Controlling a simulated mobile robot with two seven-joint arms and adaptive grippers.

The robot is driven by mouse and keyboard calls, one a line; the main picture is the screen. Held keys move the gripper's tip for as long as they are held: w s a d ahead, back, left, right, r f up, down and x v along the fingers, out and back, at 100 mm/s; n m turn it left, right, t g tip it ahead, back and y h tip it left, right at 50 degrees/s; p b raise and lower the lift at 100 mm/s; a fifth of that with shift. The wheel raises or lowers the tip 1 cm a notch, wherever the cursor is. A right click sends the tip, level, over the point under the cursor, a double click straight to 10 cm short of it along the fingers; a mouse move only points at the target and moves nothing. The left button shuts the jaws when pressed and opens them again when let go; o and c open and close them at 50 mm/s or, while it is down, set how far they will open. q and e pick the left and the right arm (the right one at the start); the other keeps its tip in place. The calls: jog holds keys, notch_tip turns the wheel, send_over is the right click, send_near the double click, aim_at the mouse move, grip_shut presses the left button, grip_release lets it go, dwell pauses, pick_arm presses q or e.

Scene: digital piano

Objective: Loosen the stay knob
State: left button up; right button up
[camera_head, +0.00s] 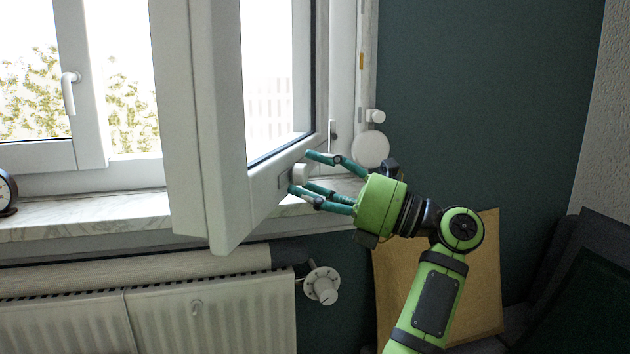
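A small white round knob (300,174) sits on the lower rail of the open white window sash (228,130). I take it to be the stay knob.
A radiator (190,318) with a white valve dial (322,287) stands below the marble sill (90,213). A clock (6,190) is at the sill's left end. A white disc (370,148) is on the wall side. A cardboard sheet (485,280) stands behind my arm.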

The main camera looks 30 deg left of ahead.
pick_arm(q)
jog(key=v, duration=1.2)
dwell(0.3)
